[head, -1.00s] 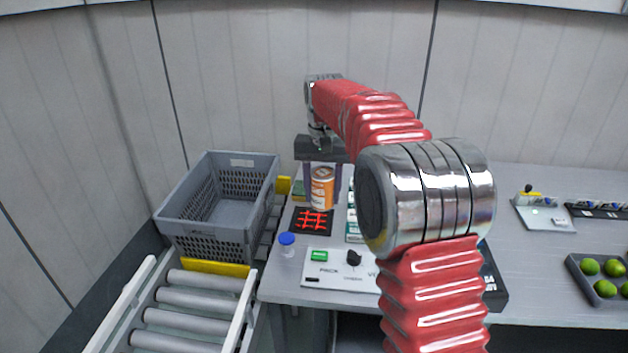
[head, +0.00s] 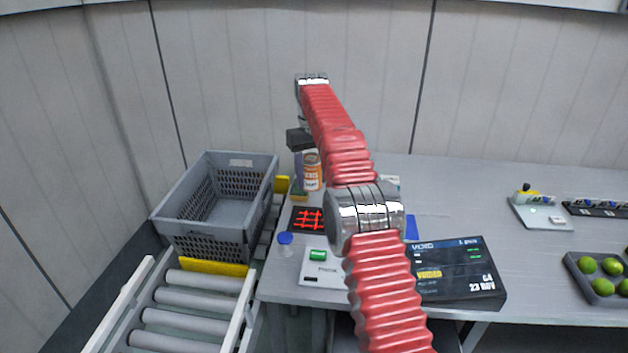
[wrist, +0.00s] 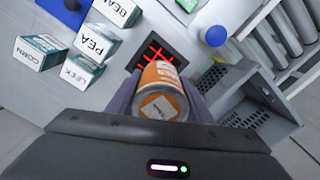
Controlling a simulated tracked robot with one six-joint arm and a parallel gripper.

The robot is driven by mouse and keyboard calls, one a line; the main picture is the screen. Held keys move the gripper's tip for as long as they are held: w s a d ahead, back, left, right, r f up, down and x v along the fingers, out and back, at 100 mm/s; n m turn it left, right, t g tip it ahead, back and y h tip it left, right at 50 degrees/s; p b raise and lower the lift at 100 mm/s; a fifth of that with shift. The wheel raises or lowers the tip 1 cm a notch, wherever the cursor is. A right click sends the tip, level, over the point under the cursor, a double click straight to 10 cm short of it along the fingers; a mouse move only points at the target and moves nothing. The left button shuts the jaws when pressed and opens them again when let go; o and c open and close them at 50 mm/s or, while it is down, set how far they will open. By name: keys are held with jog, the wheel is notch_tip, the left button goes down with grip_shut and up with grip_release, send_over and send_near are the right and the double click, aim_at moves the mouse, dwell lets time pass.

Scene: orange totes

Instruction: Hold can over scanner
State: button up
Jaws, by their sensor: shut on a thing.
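An orange can (head: 312,172) with a white label is held between the fingers of my gripper (head: 297,165). In the wrist view the can (wrist: 160,92) sits between the two finger pads, its end facing the camera. The scanner (head: 308,220) is a black square with glowing red lines on the table. In the head view the can appears above and behind the scanner. In the wrist view the scanner (wrist: 158,48) lies beyond the can, which covers part of it. My arm hides part of the table.
A grey crate (head: 217,205) stands left of the scanner, by a roller conveyor (head: 185,308). A blue-capped bottle (head: 286,242) and a button panel (head: 320,268) lie in front. Several small cartons (wrist: 85,62) stand nearby. A black screen (head: 455,272) and a tray of green fruit (head: 600,275) are right.

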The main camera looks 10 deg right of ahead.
aim_at(310, 180)
jog(key=shift+w+f+n, duration=0.7)
jog(key=shift+w+f, duration=0.05)
jog(key=shift+w+f+n, duration=0.4)
jog(key=shift+f+n, duration=0.3)
jog(key=shift+f, duration=0.2)
jog(key=shift+f, duration=4.05)
jog(key=shift+r, duration=0.1)
jog(key=shift+r, duration=2.15)
